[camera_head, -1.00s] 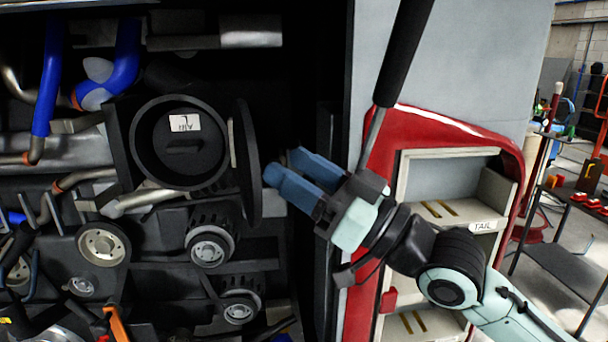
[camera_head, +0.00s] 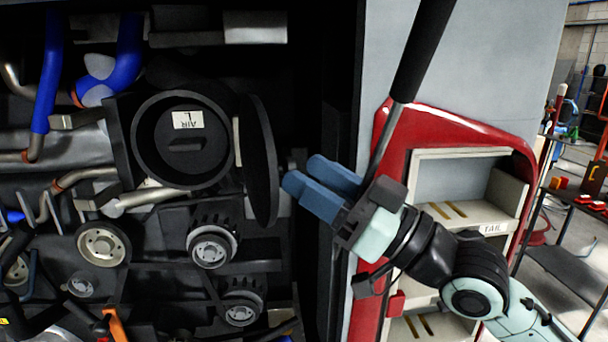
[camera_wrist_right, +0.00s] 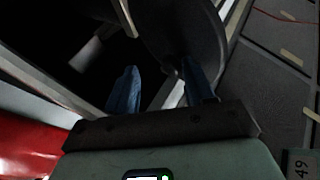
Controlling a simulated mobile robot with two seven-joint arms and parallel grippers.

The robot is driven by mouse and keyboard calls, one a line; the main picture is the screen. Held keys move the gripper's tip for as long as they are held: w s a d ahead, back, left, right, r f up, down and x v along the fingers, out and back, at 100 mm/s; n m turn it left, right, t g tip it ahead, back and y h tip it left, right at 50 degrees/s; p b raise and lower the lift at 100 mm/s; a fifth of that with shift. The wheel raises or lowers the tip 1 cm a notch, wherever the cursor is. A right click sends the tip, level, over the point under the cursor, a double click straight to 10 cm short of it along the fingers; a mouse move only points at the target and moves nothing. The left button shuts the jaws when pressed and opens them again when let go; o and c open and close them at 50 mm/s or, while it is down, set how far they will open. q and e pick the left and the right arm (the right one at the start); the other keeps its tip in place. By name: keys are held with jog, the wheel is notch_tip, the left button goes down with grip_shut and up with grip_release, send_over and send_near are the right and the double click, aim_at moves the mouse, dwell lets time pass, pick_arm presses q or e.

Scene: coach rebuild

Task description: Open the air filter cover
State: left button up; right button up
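The air filter cover (camera_head: 260,160) is a dark round disc at the right side of the round filter housing (camera_head: 138,140). It is swung out and seen nearly edge-on, so the housing's inside shows with a white label in it. My right gripper (camera_head: 302,173) has two blue fingers apart with nothing seen between them. It is just right of the cover, fingertips towards its outer side; I cannot tell whether they touch. In the right wrist view the cover (camera_wrist_right: 185,35) is a dark disc beyond the fingers (camera_wrist_right: 158,86). My left gripper is not in view.
Pulleys (camera_head: 210,250), blue hoses (camera_head: 47,75) and pipes fill the engine bay around the housing. A red and grey tail-light panel (camera_head: 400,130) stands close behind my right arm. A dark gap lies between the cover and the grey body side.

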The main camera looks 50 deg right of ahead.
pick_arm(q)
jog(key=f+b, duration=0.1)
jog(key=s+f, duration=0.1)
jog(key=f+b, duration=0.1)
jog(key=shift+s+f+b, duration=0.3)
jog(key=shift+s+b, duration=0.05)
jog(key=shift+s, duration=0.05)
pick_arm(e)
jog(key=v, duration=1.1)
jog(key=shift+s+a, duration=0.3)
jog(key=shift+s, duration=0.15)
jog(key=shift+r, duration=0.15)
